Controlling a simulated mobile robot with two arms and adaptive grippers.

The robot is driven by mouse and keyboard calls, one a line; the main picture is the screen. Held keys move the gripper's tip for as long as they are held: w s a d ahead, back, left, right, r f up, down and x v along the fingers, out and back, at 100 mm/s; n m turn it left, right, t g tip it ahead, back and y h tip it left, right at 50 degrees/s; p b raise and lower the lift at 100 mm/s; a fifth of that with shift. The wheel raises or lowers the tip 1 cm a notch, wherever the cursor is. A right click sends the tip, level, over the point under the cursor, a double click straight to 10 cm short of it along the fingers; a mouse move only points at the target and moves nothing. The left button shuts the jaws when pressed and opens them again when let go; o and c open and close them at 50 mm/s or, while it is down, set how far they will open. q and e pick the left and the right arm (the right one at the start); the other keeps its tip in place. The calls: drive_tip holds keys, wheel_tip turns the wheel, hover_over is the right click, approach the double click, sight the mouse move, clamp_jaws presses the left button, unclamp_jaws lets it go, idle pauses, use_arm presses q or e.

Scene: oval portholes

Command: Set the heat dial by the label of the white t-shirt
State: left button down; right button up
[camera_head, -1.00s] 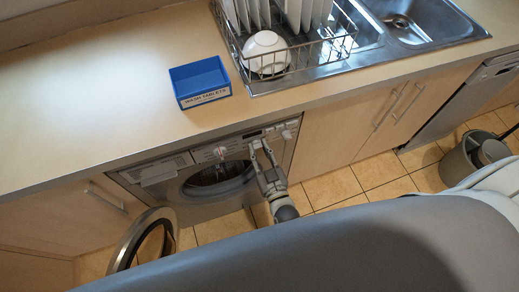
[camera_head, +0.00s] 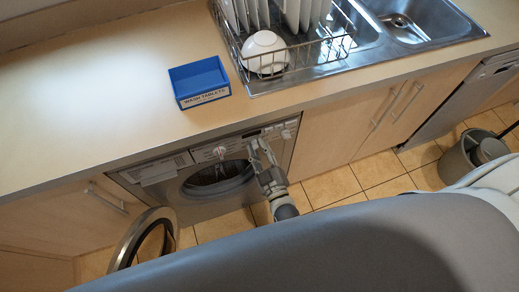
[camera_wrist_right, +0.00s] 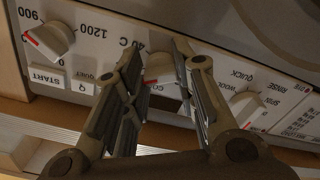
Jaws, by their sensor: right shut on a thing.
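The washing machine (camera_head: 165,180) stands under the counter with its round door (camera_head: 145,240) swung open. My right gripper (camera_head: 257,146) is at its control panel. In the right wrist view the fingers of this gripper (camera_wrist_right: 160,60) stand on either side of the heat dial (camera_wrist_right: 160,74), shut on it. The dial has a red mark on its left side. The print "40" and "C" shows beside it; the fingers cover other marks. No white t-shirt or label can be made out. My left gripper is not in view.
Two more dials sit on the panel, a spin dial (camera_wrist_right: 48,40) and a programme dial (camera_wrist_right: 245,107), with a START button (camera_wrist_right: 46,78) nearby. A blue wash tablets box (camera_head: 200,82) and a dish rack (camera_head: 300,55) stand on the counter. A grey bin (camera_head: 462,160) is at the right.

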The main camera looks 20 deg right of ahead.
drive_tip(key=shift+f, duration=0.15)
drive_tip(key=o, duration=1)
drive_tip(key=shift+o, duration=0.2)
drive_tip(key=s, duration=1.2)
drive_tip(key=shift+d, duration=0.2)
